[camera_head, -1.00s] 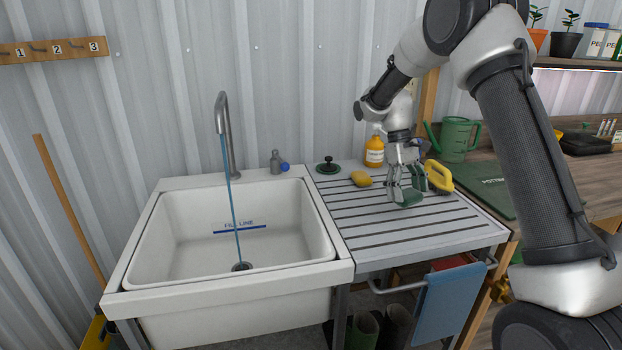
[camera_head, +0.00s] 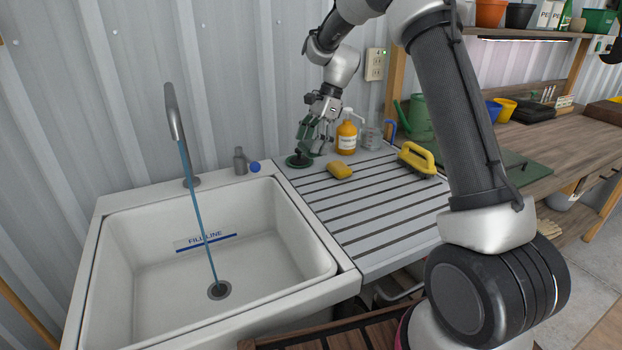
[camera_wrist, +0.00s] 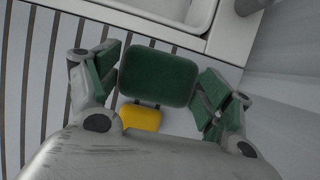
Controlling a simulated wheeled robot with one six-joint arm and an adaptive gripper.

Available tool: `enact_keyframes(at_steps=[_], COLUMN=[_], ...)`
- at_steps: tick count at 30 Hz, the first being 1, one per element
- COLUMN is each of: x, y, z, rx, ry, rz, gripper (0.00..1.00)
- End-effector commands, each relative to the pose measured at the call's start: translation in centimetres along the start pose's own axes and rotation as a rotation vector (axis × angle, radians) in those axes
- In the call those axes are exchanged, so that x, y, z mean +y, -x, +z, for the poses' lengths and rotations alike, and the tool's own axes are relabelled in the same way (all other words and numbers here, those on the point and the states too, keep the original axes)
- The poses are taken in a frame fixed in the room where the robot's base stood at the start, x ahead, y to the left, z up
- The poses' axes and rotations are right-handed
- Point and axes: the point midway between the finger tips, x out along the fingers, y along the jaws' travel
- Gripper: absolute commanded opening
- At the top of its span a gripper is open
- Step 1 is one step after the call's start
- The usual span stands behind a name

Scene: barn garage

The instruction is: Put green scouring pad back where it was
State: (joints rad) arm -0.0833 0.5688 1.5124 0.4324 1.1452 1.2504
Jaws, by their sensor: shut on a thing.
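My gripper (camera_head: 313,142) is shut on the green scouring pad (camera_wrist: 158,75), a dark green rounded block between its two fingers in the wrist view.
An orange bottle (camera_head: 346,137) and a clear jar (camera_head: 371,137) stand close right of the gripper. A yellow-handled brush (camera_head: 416,158) and a green watering can (camera_head: 418,117) are further right. The white sink (camera_head: 110,260), with water running, is at left. The drainboard's front is clear.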

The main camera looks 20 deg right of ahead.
Motion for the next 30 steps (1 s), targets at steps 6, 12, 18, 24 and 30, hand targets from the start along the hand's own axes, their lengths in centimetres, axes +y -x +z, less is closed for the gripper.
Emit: enact_keyframes(at_steps=[6,12,18,24,30], x=[0.1,0.0,0.1,0.0,0.0], y=[-3.9,-5.6,-8.2,-8.6,-8.9], z=[-1.6,-2.3,-3.4,-3.6,-3.7], rx=[0.000,0.001,0.001,0.002,0.002], ry=[-0.016,-0.013,-0.012,-0.011,-0.010], rz=[0.000,-0.001,0.001,-0.001,-0.001], gripper=[0.57,0.57,0.57,0.57,0.83])
